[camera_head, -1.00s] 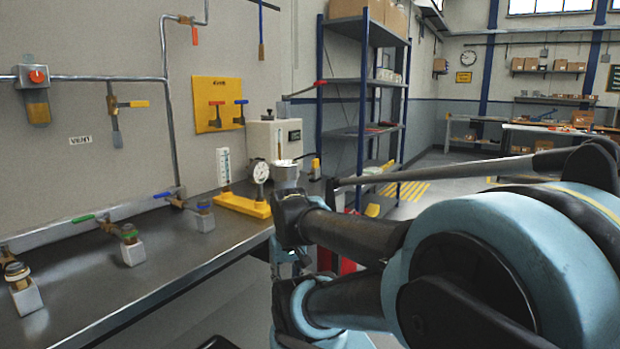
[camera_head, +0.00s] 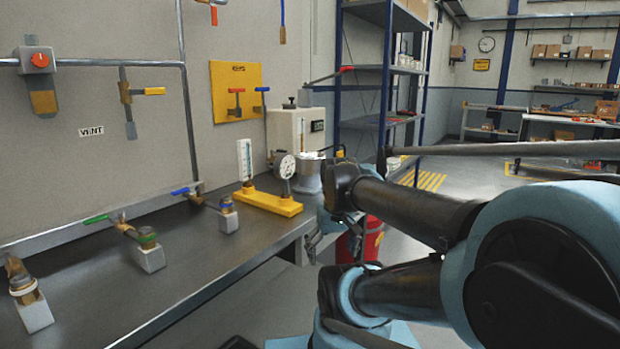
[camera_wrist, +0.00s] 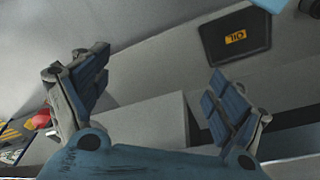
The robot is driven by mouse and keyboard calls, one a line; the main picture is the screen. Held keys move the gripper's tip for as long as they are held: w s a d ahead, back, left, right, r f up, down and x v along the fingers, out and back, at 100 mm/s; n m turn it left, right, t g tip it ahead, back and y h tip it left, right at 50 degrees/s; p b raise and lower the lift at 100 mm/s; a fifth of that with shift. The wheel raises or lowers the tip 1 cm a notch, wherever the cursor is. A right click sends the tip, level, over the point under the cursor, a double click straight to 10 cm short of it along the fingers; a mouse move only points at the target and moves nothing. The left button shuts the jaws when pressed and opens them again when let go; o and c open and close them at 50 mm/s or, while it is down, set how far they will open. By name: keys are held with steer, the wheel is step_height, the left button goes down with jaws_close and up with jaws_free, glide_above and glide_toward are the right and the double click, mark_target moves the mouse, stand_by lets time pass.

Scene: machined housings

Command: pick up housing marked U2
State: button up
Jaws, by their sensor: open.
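I see no housing with a readable U2 mark in either view. My gripper (camera_wrist: 160,60) is open and empty in the wrist view, its two blue-padded fingers spread wide apart. Grey surfaces lie between and beyond the fingers. In the head view my arm hides part of the area beyond the bench's right end.
The metal bench (camera_head: 190,270) carries valves on pale blocks (camera_head: 150,258), a yellow gauge base (camera_head: 268,202) and a pot (camera_head: 308,177). A red bin (camera_head: 372,240) stands past its end, before blue shelving (camera_head: 385,68). A dark labelled panel (camera_wrist: 235,42) lies beyond my gripper.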

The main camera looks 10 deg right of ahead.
steer(key=w+r+n, duration=0.6)
steer(key=w+r, duration=1)
steer(key=r, duration=0.4)
steer(key=n+g, duration=0.2)
steer(key=n, duration=0.6)
glide_toward(307, 163)
steer(key=w+d+r, duration=0.2)
steer(key=w+r, duration=0.3)
steer(key=w, duration=0.1)
steer(key=f, duration=1.6)
steer(key=shift+s+f, duration=0.1)
steer(key=shift+s, duration=0.15)
steer(key=shift+c, duration=0.2)
steer(key=c, duration=1.7)
